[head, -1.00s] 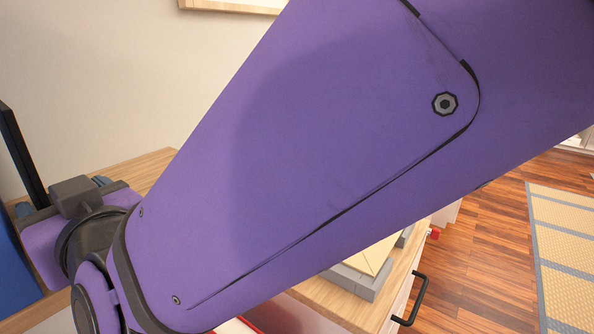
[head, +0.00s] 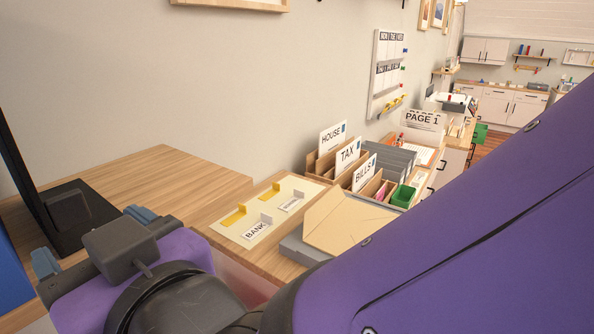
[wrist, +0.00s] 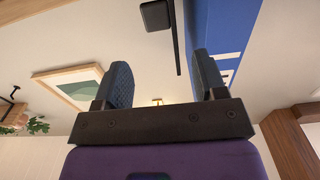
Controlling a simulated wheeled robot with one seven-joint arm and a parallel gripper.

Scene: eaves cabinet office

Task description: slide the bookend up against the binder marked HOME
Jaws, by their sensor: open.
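A black L-shaped piece, which looks like the bookend, stands at the left of the head view, with a thin upright plate and a flat foot (head: 72,208) on the wooden top. A blue upright thing (head: 12,275), perhaps the binder, is cut off at the left edge, and no HOME lettering is readable. The wrist view shows a blue face (wrist: 222,28) with a partly hidden white label behind the right finger, and a thin black edge (wrist: 178,40) to its left. My gripper (head: 93,238) is open and empty, in front of the black foot; it also shows in the wrist view (wrist: 165,80).
A cream tray (head: 238,240) with yellow holders and a BANK card lies right of the wooden top (head: 150,175). My arm covers the lower right. Bare wood lies behind the black foot.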

